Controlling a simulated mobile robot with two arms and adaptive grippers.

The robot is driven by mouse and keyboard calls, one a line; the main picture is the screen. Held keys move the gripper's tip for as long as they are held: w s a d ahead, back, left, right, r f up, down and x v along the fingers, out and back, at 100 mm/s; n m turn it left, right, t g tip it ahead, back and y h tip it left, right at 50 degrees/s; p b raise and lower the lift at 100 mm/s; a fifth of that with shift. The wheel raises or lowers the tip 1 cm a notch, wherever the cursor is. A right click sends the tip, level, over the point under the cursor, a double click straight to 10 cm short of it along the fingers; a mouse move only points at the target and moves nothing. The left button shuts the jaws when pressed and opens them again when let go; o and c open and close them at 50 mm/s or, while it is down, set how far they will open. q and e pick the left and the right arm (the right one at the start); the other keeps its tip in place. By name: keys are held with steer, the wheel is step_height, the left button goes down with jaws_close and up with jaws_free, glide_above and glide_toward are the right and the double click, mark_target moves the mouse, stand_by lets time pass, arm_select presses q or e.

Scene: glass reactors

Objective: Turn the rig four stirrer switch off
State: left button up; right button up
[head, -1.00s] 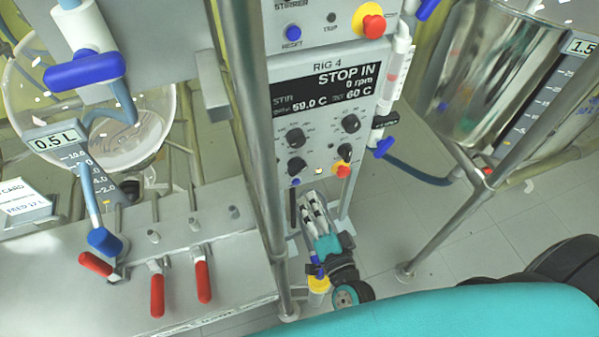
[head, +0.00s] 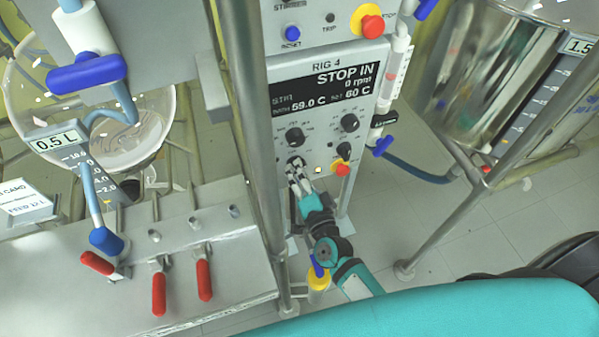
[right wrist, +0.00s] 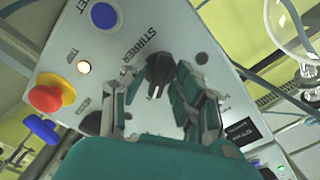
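The rig four panel (head: 322,65) stands mid-picture in the head view, labelled RIG 4. Its display (head: 325,88) reads STOP IN, 0 rpm, 59.0 C and 60 C. The black stirrer switch (right wrist: 158,68) shows in the right wrist view beside the word STIRRER, with a pale pointer line on its face. My right gripper (right wrist: 150,88) is open, its two fingers spread on either side of the switch; I cannot tell whether they touch it. In the head view my right gripper (head: 298,180) is at the panel's lower left, partly covering the knob there. My left gripper is not in view.
A red stop button (right wrist: 46,96), a lit lamp (right wrist: 84,67) and a blue reset button (right wrist: 104,16) sit near the switch. A metal post (head: 250,130) rises left of the panel. A bench with red-handled valves (head: 158,293) is at left, a steel vessel (head: 495,70) at right.

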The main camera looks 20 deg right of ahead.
jaws_close()
steer(key=shift+n+p, duration=3.2)
steer(key=shift+n, duration=2.7)
